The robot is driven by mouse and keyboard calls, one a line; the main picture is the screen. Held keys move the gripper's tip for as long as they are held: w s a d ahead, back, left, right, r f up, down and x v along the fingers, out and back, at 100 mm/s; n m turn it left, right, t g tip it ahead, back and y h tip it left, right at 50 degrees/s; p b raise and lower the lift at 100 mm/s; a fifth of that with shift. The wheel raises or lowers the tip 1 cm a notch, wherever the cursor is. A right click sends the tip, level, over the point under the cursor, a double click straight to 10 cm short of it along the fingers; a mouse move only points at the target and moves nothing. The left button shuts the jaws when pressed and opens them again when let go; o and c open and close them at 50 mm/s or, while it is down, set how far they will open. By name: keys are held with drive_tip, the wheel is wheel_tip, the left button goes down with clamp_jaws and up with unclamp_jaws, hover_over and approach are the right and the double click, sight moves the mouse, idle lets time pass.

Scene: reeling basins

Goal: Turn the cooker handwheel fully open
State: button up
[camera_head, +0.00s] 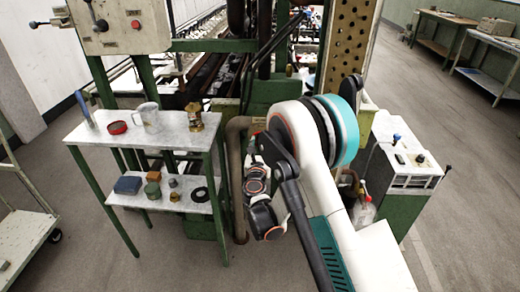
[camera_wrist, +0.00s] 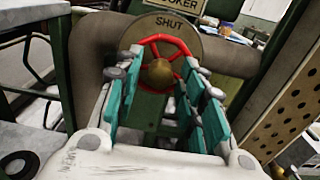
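The cooker handwheel (camera_wrist: 166,40) has a red rim and spokes with a brass-coloured hub (camera_wrist: 158,74), seen in the wrist view. Behind its top is a round grey plate (camera_wrist: 190,28) reading "SHUT". My gripper (camera_wrist: 160,72) is open, its teal fingers spread to the left and right of the wheel. The wheel's hub shows between them; I cannot tell whether the fingertips touch the rim. The lower part of the wheel is partly hidden. In the head view my arm covers the area and I cannot make out the wheel.
A thick pipe (camera_wrist: 95,42) runs behind the wheel, and a "COOKER" sign (camera_wrist: 180,5) sits above. A perforated beam (camera_wrist: 290,115) stands close on the right. In the head view, a two-tier table (camera_head: 88,137) with small items stands left, and a green-white cabinet (camera_head: 405,180) right.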

clamp_jaws()
drive_tip(key=n, duration=1)
unclamp_jaws()
drive_tip(key=shift+s, duration=0.1)
